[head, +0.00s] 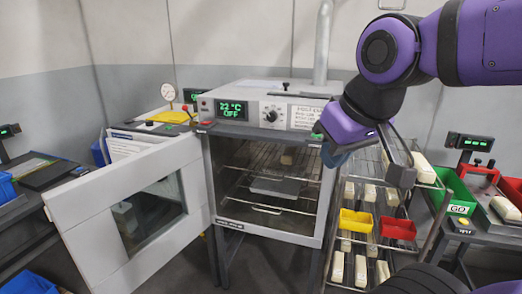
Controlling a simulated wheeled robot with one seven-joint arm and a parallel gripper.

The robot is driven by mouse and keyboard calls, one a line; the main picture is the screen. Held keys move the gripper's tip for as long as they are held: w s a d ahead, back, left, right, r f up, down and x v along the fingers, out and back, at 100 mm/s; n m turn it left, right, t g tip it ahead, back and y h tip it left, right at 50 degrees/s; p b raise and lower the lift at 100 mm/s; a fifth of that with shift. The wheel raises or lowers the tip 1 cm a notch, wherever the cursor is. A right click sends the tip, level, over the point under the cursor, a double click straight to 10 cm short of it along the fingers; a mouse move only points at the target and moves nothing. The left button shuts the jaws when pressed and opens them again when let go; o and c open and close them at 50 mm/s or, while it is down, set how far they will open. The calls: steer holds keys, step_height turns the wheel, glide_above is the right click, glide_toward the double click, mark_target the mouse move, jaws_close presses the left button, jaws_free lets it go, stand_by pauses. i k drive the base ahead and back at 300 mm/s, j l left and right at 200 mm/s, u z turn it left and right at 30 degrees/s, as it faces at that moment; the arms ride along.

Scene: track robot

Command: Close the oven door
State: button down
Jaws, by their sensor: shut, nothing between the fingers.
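The oven (268,165) stands in the middle of the head view, with a green display reading 22 °C OFF on its top panel. Its white door (85,212), with a dark window, stands wide open, swung out to the left on the oven's left side. The oven's front is open and shows wire racks and a grey tray inside. My gripper (332,157) is at the oven's upper right front corner, shut and empty, well apart from the door. My purple wrist hides part of its fingers, and I cannot tell whether it touches the oven frame.
A wire rack (348,190) with pale blocks, a yellow bin (356,221) and a red bin (398,229) stands right of the oven. Benches flank both sides. A grey pipe (323,42) rises behind. Floor shows below the oven.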

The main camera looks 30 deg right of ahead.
mark_target(79, 208)
steer(key=i+j+u, duration=0.4)
steer(key=i+j, duration=0.2)
steer(key=i+j+u, duration=0.4)
steer(key=i+j, duration=0.2)
steer(key=i, duration=0.05)
